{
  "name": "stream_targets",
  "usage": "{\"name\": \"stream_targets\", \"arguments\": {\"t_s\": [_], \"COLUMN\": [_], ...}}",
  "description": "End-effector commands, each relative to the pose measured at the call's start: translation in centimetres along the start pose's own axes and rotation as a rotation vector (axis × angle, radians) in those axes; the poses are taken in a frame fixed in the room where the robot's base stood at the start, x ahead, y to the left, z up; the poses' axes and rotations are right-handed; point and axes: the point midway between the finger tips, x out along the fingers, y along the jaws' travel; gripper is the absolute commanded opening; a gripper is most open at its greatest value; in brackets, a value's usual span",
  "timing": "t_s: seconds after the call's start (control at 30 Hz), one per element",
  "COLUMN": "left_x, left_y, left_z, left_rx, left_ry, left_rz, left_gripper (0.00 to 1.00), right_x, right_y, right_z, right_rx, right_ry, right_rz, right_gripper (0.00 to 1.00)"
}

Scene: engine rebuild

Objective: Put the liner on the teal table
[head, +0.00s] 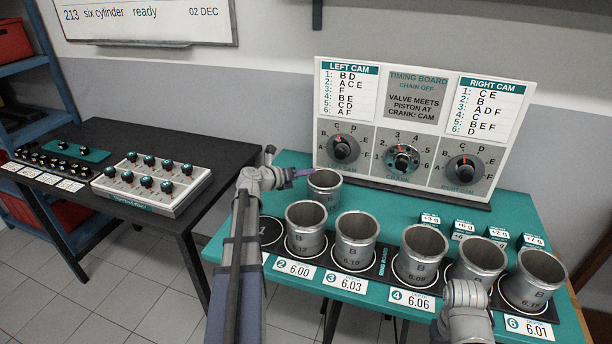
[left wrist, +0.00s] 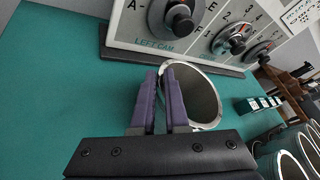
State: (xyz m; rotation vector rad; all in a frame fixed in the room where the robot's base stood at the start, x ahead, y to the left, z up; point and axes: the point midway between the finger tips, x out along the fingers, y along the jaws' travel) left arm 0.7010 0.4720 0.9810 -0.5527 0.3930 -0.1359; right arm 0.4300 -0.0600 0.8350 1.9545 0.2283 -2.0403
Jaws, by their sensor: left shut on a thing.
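A grey metal liner (head: 323,188) is upright over the back part of the teal table (head: 510,215), in front of the timing board. My left gripper (head: 302,172) is shut on its left wall at the rim. In the left wrist view, the purple fingers (left wrist: 166,95) pinch the wall of the liner (left wrist: 205,98). I cannot tell whether its base touches the table. Several other liners stand in a row along the front, such as one marked B (head: 306,232). The place marked 1 (head: 264,232) at the row's left end is empty. My right gripper is out of view.
The timing board (head: 418,125) with its dials stands close behind the held liner. Small teal blocks (head: 464,229) sit at the right. Teal surface left of the liner is free. A black table (head: 120,135) with valve trays stands at the left.

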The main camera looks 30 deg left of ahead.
Motion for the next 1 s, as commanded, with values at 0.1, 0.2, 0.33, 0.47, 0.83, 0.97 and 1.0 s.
{"name": "stream_targets", "arguments": {"t_s": [0.1,0.2,0.33,0.47,0.83,0.97,1.0], "left_x": [0.0,0.0,0.0,0.0,-3.2,-6.0,-6.8], "left_y": [0.0,0.0,0.0,0.0,-0.3,-0.3,-0.3], "left_z": [-0.1,-0.1,-0.1,0.0,0.1,0.2,0.2], "left_rx": [0.000,0.000,0.000,-0.001,-0.002,-0.002,-0.002], "left_ry": [0.000,0.000,0.000,0.000,-0.002,-0.003,-0.003], "left_rz": [0.000,0.000,0.000,0.000,0.002,0.002,0.002], "left_gripper": [0.15,0.27,0.41,0.42,0.42,0.42,0.42], "right_x": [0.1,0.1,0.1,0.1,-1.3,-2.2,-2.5], "right_y": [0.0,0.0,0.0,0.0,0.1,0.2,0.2], "right_z": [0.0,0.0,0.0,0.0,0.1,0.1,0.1], "right_rx": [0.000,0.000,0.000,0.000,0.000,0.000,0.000], "right_ry": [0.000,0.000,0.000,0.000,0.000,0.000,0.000], "right_rz": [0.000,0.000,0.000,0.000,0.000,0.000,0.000], "right_gripper": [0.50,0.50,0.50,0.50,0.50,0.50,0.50]}}
